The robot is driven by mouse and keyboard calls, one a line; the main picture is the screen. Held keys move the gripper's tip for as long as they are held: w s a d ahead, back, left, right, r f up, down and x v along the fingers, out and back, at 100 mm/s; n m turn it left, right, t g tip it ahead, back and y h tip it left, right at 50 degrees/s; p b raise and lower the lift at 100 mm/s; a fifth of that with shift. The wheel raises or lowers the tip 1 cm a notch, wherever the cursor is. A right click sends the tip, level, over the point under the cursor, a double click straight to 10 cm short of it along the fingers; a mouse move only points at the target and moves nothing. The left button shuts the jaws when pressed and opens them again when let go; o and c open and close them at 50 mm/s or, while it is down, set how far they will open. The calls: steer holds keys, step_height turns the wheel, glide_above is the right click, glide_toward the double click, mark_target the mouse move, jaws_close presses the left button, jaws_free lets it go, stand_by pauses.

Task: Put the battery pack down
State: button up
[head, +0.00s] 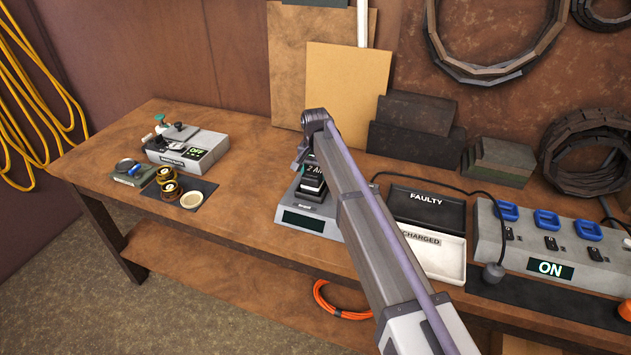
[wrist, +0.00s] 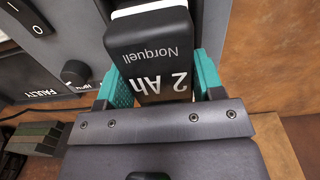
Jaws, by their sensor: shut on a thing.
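The battery pack (wrist: 150,45) is a black block marked "2 Ah Norquell", with a white part at its far end in the wrist view. My gripper (wrist: 162,82) is shut on it, with a teal finger on each side. In the head view the pack (head: 313,173) is upright at or just above a grey tester (head: 303,222) with a dark display; my arm covers part of both. I cannot tell whether the pack touches the tester. The wrist view shows the grey tester housing (wrist: 75,30) with a knob and a switch beside the pack.
Right of my arm lie a black FAULTY tray (head: 427,207) and a white CHARGED tray (head: 436,250). A charger (head: 545,245) reading ON stands further right, with a cable.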

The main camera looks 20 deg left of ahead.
mark_target(316, 169)
steer(key=shift+f, duration=0.45)
steer(key=o, duration=1.2)
steer(key=shift+r, duration=0.1)
step_height(316, 169, up, 13)
steer(key=p, duration=1.2)
steer(key=shift+f, duration=0.2)
